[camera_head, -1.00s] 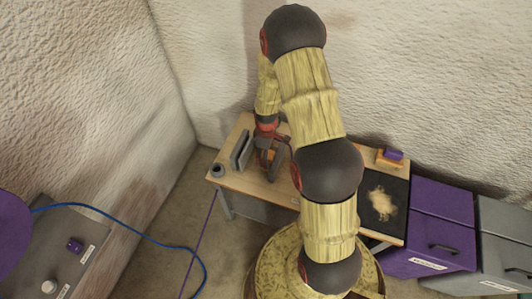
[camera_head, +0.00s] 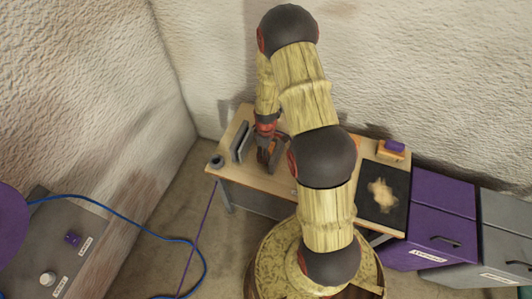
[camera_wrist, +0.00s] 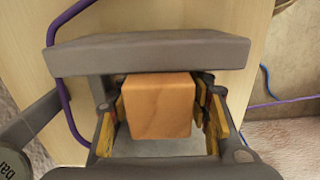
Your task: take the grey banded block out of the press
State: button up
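The press shows as two upright grey plates on the wooden table; its left plate (camera_head: 240,143) is clear in the head view, and a thick grey bar (camera_wrist: 150,53) crosses the wrist view. In the head view my gripper (camera_head: 266,153) is down at the press, partly hidden by my arm.
A dark mat (camera_head: 382,200) with a pale heap lies on the table's right part, below an orange stand with a purple piece (camera_head: 393,147). Purple (camera_head: 440,222) and grey bins stand at right. A control panel (camera_head: 45,260) and blue cable (camera_head: 130,222) are at left.

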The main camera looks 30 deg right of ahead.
jog(key=c, duration=1)
jog(key=shift+w+a, duration=0.1)
jog(key=shift+w+a, duration=0.5)
jog(key=shift+w, duration=0.15)
jog(key=shift+w+a, duration=0.45)
jog(key=shift+w, duration=0.2)
jog(key=o, duration=1.4)
